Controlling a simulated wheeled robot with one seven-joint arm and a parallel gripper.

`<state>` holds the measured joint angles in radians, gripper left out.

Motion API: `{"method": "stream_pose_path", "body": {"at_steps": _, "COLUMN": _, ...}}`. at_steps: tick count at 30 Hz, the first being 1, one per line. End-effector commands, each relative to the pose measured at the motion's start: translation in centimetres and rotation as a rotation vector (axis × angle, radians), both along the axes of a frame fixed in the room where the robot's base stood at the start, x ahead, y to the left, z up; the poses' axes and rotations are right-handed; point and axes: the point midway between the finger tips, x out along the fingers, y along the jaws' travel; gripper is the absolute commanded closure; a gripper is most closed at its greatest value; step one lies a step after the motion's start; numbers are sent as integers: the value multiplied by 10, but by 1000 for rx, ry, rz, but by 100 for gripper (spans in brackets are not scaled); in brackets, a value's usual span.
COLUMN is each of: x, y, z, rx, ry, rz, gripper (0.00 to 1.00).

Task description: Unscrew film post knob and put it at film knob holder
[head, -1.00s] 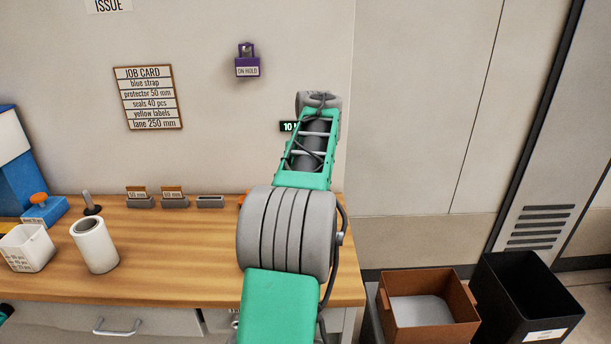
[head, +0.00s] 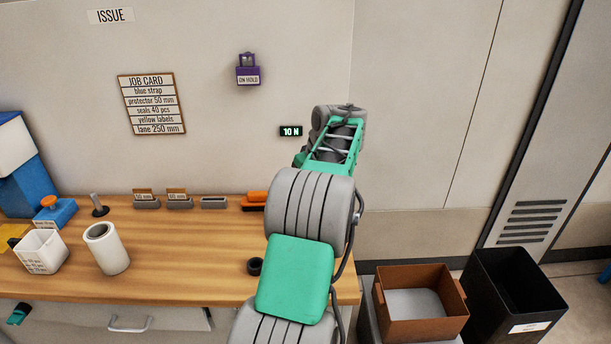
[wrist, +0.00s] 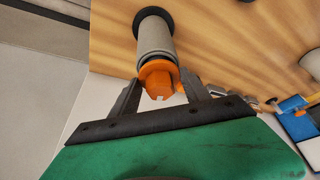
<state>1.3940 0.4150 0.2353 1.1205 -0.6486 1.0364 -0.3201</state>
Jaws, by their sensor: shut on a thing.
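In the wrist view, my gripper (wrist: 160,92) is shut on the orange film post knob (wrist: 158,82), with one dark finger on each side of it. The knob is at the near end of a grey cylindrical post or roll (wrist: 155,36), which has a dark round base on the wooden bench. They look lined up; I cannot tell whether the knob is still threaded on. In the head view, my arm hides the gripper, knob and post. I cannot identify the film knob holder with certainty; a blue block with an orange top (head: 54,212) stands at the bench's left.
A white roll (head: 106,250), a white basket (head: 40,252) and a bare peg (head: 98,206) stand on the wooden bench (head: 180,270). A dark ring (head: 255,266) lies near the front edge. Brown (head: 418,328) and black (head: 515,300) bins stand right of the bench.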

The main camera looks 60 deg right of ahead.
Motion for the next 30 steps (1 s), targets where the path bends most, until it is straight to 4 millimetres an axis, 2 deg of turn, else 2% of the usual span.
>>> {"method": "stream_pose_path", "body": {"at_steps": 13, "x": 0, "y": 0, "z": 2, "rx": 3, "ry": 1, "rz": 213, "gripper": 100}}
{"method": "stream_pose_path", "body": {"at_steps": 25, "x": 0, "y": 0, "z": 0, "rx": 3, "ry": 1, "rz": 240, "gripper": 100}}
{"method": "stream_pose_path", "body": {"at_steps": 30, "x": 0, "y": -1, "z": 3, "rx": 5, "ry": 1, "rz": 308, "gripper": 100}}
